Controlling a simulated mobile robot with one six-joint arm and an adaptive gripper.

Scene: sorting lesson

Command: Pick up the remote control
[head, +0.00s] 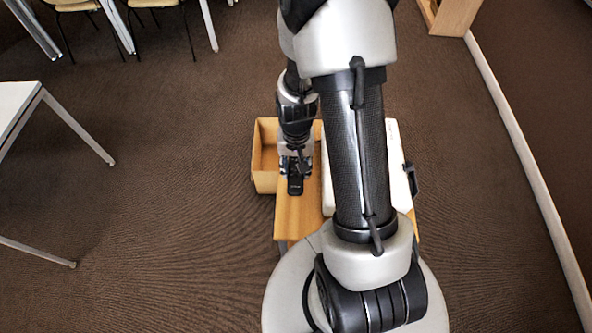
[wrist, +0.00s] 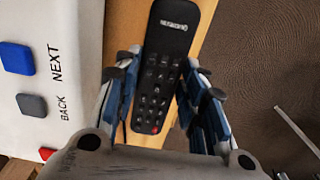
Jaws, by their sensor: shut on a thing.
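The remote control (wrist: 162,75) is black with rows of small buttons and a red one near its lower end. In the wrist view it lies lengthwise between the two blue-padded fingers of my gripper (wrist: 157,100), which are shut on its sides. In the head view the dark remote (head: 295,186) shows just below my gripper (head: 296,167), over the wooden table top. I cannot tell whether it touches the wood or is lifted. Part of its lower end is near the gripper body.
A white panel (wrist: 60,100) with blue, grey and red buttons marked NEXT and BACK lies beside the remote. The wooden table (head: 297,222) is narrow. An open wooden box (head: 264,182) stands at its left. A white table (head: 18,100) is far left; brown floor is clear between.

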